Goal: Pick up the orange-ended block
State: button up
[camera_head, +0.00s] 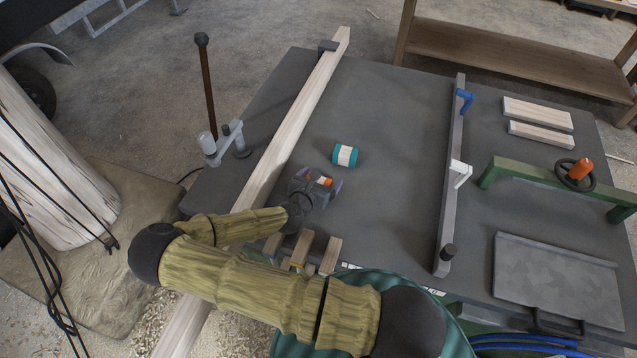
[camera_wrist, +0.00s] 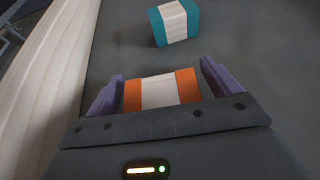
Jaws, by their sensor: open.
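The orange-ended block (camera_wrist: 160,91) has a pale wood middle and orange ends. In the wrist view it lies between the two purple fingers of my gripper (camera_wrist: 161,88), with a small gap showing near each finger. In the head view the block (camera_head: 320,182) is partly hidden by my gripper (camera_head: 321,184), which is low over the dark grey table. My gripper is open around the block. A teal-ended block (camera_head: 345,155) with a pale middle sits on the table just beyond it. It also shows at the top of the wrist view (camera_wrist: 174,22).
A long pale plank (camera_head: 290,130) runs along the table left of my gripper. A metal rail (camera_head: 453,180) with blue and white clamps stands to the right. Short wood pieces (camera_head: 330,255) lie near the front edge. The table between plank and rail is mostly clear.

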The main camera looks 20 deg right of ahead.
jog(key=shift+w+a+f, duration=0.1)
jog(key=shift+s, duration=0.2)
jog(key=c, duration=1.1)
notch_tip(320, 180, up, 10)
jog(key=shift+r, duration=0.1)
dwell(0.4)
